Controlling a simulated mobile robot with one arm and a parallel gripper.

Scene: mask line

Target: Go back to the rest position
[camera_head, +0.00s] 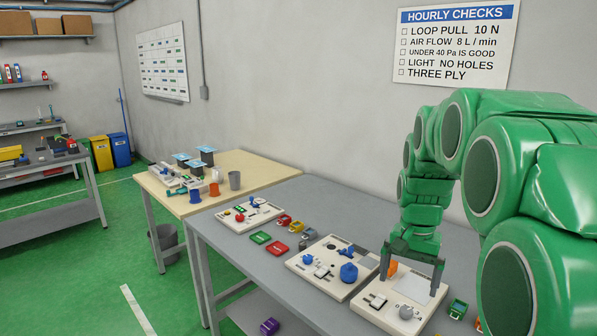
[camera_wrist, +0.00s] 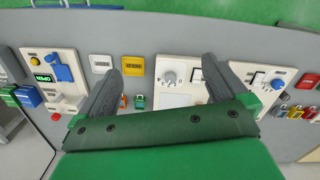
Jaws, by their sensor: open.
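My gripper (camera_head: 410,282) is open, with its fingers pointing down over the white station (camera_head: 366,309) at the right of the grey table. Nothing shows held between the fingers. An orange piece (camera_head: 392,267) stands by the left finger in the head view; I cannot tell if they touch. In the wrist view my gripper (camera_wrist: 170,68) shows as two grey fingers spread wide. Between them are a yellow label block (camera_wrist: 131,62), a small green piece (camera_wrist: 140,101) and part of a white panel with a round dial (camera_wrist: 170,77). My arm hides the table's right end.
Another white station (camera_head: 330,243) with blue knobs stands left of my gripper. Red and green pads (camera_head: 274,248) lie beyond it. A wooden table (camera_head: 160,183) holds cups and devices. A wall sign (camera_head: 455,42) hangs behind. Green floor (camera_head: 90,260) is open at the left.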

